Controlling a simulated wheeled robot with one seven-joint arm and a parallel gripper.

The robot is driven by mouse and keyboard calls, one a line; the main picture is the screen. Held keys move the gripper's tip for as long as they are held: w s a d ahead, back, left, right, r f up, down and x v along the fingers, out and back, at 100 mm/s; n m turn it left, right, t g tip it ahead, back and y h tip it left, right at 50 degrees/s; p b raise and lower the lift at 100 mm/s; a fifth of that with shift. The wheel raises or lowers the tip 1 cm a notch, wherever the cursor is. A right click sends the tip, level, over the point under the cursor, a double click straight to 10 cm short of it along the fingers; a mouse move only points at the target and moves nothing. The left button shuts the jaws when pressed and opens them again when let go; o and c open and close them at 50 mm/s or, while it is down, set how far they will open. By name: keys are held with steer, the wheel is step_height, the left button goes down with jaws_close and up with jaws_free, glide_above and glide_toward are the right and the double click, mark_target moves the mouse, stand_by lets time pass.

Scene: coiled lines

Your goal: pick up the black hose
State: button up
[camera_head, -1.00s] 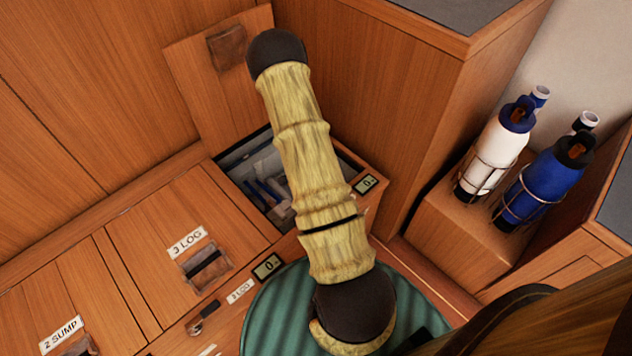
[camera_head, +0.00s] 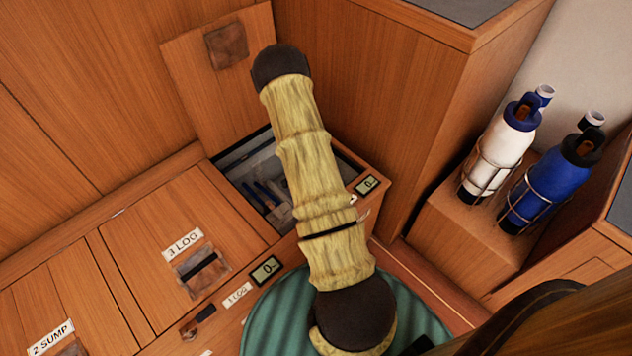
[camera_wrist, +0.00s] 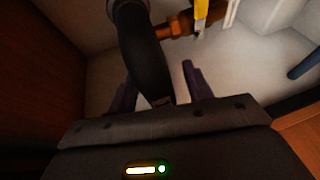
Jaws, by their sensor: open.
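The black hose (camera_wrist: 144,55) shows in the wrist view as a thick dark tube coming down from the top edge. Its lower end runs between the two dark fingers of my gripper (camera_wrist: 158,78) toward the palm. The fingers are apart, one on each side of the hose. A clear gap shows on the right side of the hose; whether the left finger touches it I cannot tell. In the head view my arm hides the gripper and the hose.
An orange-brown fitting (camera_wrist: 176,27) and a yellow piece (camera_wrist: 201,10) lie close to the hose. The open locker (camera_head: 232,160) has narrow walls around my arm, its lid (camera_head: 205,95) raised behind. A white bottle (camera_head: 497,150) and a blue bottle (camera_head: 548,185) stand at right.

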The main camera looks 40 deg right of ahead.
jaws_close()
stand_by(0.3)
step_height(320, 180, up, 10)
steer(key=p, duration=0.4)
steer(key=shift+p, duration=0.3)
steer(key=shift+s, duration=0.1)
stand_by(0.5)
